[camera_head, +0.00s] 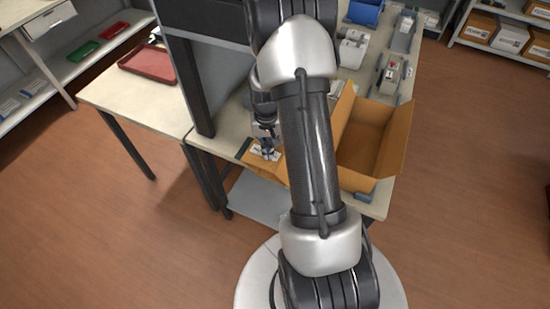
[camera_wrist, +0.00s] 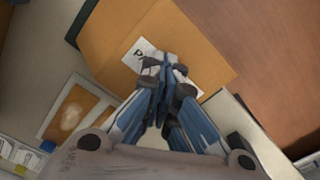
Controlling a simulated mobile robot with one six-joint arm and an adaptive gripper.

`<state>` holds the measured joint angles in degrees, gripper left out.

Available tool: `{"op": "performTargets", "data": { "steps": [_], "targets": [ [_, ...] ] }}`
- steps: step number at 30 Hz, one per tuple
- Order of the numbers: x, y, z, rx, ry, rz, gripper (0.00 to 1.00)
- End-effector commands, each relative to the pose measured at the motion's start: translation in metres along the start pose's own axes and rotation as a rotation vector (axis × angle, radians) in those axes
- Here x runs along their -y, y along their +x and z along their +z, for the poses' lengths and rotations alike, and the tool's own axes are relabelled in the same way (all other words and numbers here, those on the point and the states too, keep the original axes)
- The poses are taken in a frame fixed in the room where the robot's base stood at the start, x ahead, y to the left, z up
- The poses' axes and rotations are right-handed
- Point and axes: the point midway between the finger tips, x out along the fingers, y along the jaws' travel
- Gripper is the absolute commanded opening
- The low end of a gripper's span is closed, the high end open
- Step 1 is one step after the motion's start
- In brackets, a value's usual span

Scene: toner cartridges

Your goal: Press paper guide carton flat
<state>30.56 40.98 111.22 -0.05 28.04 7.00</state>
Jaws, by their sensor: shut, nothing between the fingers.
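The paper guide carton (camera_head: 254,162) is a brown cardboard piece with a white label, near the front edge of the workbench in the head view. My arm hides its right part. In the wrist view the carton (camera_wrist: 205,42) fills the upper middle, and its white label (camera_wrist: 138,50) shows the start of printed text. My gripper (camera_head: 268,153) is shut and empty, pointing down at the label. In the wrist view the fingertips (camera_wrist: 164,66) cover part of the label. I cannot tell whether they touch the cardboard.
A large open cardboard box (camera_head: 372,150) stands right of my arm, its flaps up. A blue bin (camera_head: 364,12) and small devices (camera_head: 352,50) lie farther back on the bench. A dark upright post (camera_head: 194,90) stands left of the gripper. A red tray (camera_head: 148,62) lies on the left table.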

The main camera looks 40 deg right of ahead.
Motion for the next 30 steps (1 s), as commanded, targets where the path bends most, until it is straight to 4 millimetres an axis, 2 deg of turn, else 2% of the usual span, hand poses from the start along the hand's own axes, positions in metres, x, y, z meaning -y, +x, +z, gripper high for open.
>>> {"op": "performTargets", "data": {
  "steps": [14, 30],
  "targets": [
    [0.003, 0.002, -0.002, -0.003, 0.000, -0.001, 0.00],
    [0.010, 0.018, -0.007, -0.004, 0.000, -0.001, 0.00]
  ]
}}
